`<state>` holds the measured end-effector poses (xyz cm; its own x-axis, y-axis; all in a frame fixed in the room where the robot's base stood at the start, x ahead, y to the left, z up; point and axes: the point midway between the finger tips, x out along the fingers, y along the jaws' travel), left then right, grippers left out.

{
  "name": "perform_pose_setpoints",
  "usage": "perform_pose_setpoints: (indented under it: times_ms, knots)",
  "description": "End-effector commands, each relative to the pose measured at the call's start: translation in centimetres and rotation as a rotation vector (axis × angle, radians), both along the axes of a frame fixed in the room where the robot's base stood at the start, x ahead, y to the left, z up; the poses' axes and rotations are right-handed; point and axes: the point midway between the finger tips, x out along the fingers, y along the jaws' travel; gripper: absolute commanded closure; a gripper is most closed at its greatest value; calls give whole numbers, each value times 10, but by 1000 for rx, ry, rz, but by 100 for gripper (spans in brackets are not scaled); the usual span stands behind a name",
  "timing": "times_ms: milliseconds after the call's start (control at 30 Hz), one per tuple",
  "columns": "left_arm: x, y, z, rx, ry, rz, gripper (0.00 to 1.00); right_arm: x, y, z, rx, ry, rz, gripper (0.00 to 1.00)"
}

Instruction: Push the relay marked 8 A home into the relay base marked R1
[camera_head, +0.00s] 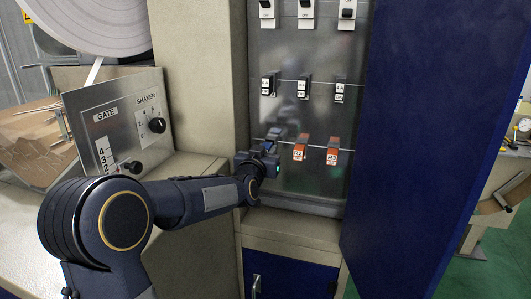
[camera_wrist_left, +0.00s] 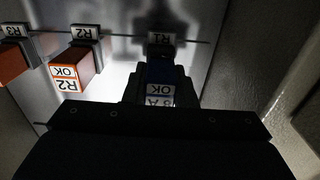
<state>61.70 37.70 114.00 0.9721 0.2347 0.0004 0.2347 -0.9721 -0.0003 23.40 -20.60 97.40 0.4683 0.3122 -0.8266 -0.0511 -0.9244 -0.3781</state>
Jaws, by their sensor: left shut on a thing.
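The relay marked 8 A (camera_wrist_left: 160,76) is blue with a white label, upside down in the left wrist view. My left gripper (camera_head: 268,157) is shut on it, a dark finger on each side. In the head view the relay (camera_head: 270,146) shows only as a small blue patch at the gripper. The relay base marked R1 (camera_wrist_left: 162,39) is directly beyond the relay, in line with it. In the head view this base (camera_head: 275,136) is the leftmost of the bottom row. How deep the relay sits in it I cannot tell. My right gripper is not in view.
Orange relays R2 (camera_head: 300,149) and R3 (camera_head: 333,151) sit to the right in the same row. Breakers (camera_head: 304,86) fill the row above. A blue cabinet door (camera_head: 430,130) stands on the right, and a GATE/SHAKER control panel (camera_head: 120,125) on the left.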

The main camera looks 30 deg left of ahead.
Motion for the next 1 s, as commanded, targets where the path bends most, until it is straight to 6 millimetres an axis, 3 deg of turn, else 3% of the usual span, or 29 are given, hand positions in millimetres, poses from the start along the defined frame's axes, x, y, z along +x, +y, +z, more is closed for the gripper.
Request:
perform_pose_setpoints:
  times_ms: [400, 433, 600, 867, 1000]
  knots:
    - [11, 3, 0, 0, 0, 0, 98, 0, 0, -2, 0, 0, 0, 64]
    - [10, 3, 0, 0, 0, 0, 73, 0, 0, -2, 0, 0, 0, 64]
    - [10, 2, 0, 0, 0, 0, 51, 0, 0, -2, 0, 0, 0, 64]
    - [10, 2, 0, 0, 1, 0, 50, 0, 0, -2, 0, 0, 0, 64]
    - [-1, 0, 0, -1, -2, -1, 50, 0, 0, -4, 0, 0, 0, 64]
